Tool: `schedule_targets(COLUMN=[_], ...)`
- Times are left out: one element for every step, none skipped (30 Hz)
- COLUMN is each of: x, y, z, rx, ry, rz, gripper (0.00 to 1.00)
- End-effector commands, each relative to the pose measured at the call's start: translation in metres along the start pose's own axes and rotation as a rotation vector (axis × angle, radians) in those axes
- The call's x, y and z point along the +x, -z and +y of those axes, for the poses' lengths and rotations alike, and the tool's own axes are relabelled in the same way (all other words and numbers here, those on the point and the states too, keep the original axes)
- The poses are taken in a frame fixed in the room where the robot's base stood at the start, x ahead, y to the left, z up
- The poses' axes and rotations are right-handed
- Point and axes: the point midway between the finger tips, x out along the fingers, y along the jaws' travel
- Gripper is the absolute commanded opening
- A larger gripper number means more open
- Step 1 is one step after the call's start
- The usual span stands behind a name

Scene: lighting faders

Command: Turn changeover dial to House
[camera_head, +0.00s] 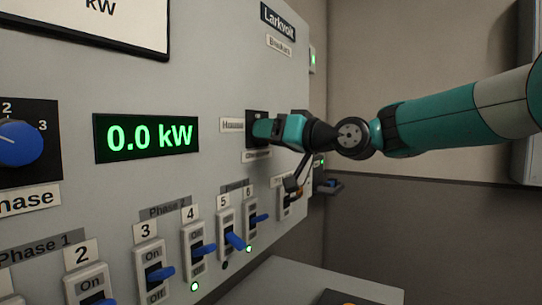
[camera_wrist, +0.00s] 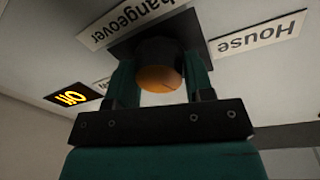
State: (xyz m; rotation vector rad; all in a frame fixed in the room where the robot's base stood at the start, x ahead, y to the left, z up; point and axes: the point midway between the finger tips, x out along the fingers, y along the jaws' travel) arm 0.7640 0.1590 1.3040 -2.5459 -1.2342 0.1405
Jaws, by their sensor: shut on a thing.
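The changeover dial (camera_wrist: 158,68) is a round knob, dark on its side with an orange-brown face, on a black plate (camera_wrist: 190,28). My gripper (camera_wrist: 160,62) is shut on it, one teal finger on each side. In the head view my gripper (camera_head: 258,129) covers the dial, and only edges of the black plate (camera_head: 256,114) show. The House label (camera_wrist: 257,33) is at the plate's right in the wrist view, upside down. It is left of the plate in the head view (camera_head: 232,125). The Changeover label (camera_wrist: 138,20) is beside the plate. Which way the dial points cannot be told.
A lit yellow sign (camera_wrist: 70,97) and a partly hidden label are at the left in the wrist view. Blue breaker switches (camera_head: 203,250) line the grey panel below. A green display (camera_head: 146,136) reads 0.0 kW. A blue phase dial (camera_head: 20,144) is at far left.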

Motion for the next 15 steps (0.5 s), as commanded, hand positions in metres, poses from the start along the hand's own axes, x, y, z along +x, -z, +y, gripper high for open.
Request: schedule_targets(x=[-0.0008,-0.0007,-0.0008,-0.0007,-0.0007,-0.0007,-0.0007,-0.0007,-0.0006,-0.0006,-0.0005,-0.0005,-0.0004,-0.0004,-0.0003], y=[-0.0079,-0.0075,-0.0076,-0.0073,-0.0071,-0.0068,-0.0067,-0.0065,-0.0059,-0.006,-0.0056,-0.0055,-0.0052,-0.0047,-0.0047], z=[0.0034,0.0034,0.0035,0.0034,0.0034,0.0034,0.0034,0.0034,0.0033,0.0033,0.0032,0.0032,0.0031,0.003,0.003], rx=[-0.047,-0.075,-0.113,-0.142,-0.168,-0.205,-0.231,-0.256,-0.29,-0.313,-0.337,-0.367,-0.387,-0.408,-0.432], ry=[0.002,0.004,0.006,0.008,0.01,0.013,0.014,0.016,0.019,0.021,0.022,0.025,0.026,0.028,0.03], rz=[0.006,0.008,0.01,0.012,0.014,0.017,0.018,0.02,0.023,0.024,0.025,0.027,0.028,0.03,0.031], gripper=[0.24,0.24,0.24,0.24,0.24,0.24,0.24,0.24,0.24,0.24,0.24,0.24,0.24,0.24,0.24])
